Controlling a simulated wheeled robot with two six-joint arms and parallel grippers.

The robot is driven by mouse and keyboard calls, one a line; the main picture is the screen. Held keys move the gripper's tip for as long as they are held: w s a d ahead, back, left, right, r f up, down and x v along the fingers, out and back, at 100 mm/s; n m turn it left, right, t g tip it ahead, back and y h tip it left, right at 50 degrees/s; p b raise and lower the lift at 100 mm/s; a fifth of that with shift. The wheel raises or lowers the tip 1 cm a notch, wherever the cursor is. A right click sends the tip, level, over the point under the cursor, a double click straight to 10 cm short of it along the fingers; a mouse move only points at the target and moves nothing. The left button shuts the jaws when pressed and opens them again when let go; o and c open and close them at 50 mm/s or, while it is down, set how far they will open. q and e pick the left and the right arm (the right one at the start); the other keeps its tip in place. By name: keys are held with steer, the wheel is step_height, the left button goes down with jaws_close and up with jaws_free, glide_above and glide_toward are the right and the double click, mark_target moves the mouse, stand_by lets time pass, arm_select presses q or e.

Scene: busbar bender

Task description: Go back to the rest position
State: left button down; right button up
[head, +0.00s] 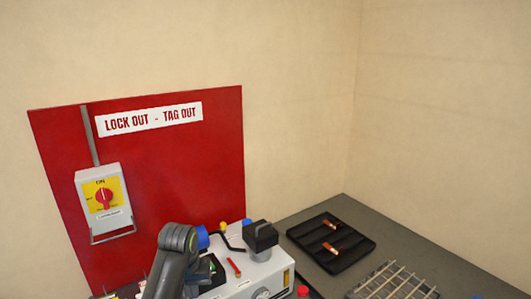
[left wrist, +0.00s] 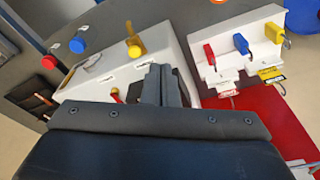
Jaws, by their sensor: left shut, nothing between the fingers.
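My left arm's grey links (head: 176,245) rise from the bottom of the head view, in front of the machine's left part. The fingertips cannot be made out clearly there. In the left wrist view my left gripper (left wrist: 160,75) is shut with nothing between its fingers, over the edge of the white machine (left wrist: 115,68). The machine (head: 265,274) also shows at the bottom of the head view. My right gripper is not in view.
A red lock-out board (head: 190,170) with a grey switch box (head: 99,190) stands behind. A black tray (head: 322,259) with copper pieces lies on the grey table (head: 345,210), near a wire rack (head: 393,284). A white padlock rack (left wrist: 213,62) is right of the gripper in the wrist view.

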arm_select(q)
steer(key=s+a+f+t, duration=0.1)
steer(key=s+a+f, duration=0.35)
steer(key=s, duration=0.25)
steer(key=s+a+f, duration=0.3)
steer(key=s+f, duration=0.3)
steer(key=s, duration=0.2)
steer(key=s+a+r+y, duration=0.1)
steer(key=s+a, duration=0.1)
steer(key=s, duration=0.8)
steer(key=s+a+y, duration=0.1)
steer(key=s+a, duration=0.1)
steer(key=s, duration=0.8)
step_height(320, 180, down, 33)
steer(key=a+b, duration=0.2)
steer(key=b, duration=0.6)
steer(key=s+f+b, duration=0.3)
steer(key=s+f, duration=0.4)
steer(key=f, duration=0.4)
steer(key=s+d+f+g+h+b, duration=0.1)
steer(key=s+f+b, duration=0.2)
steer(key=s+f, duration=0.5)
step_height(320, 180, down, 3)
steer(key=shift+s+d+r+g+b, duration=0.15)
steer(key=shift+s+g+b, duration=0.05)
steer(key=shift+g+b, duration=0.1)
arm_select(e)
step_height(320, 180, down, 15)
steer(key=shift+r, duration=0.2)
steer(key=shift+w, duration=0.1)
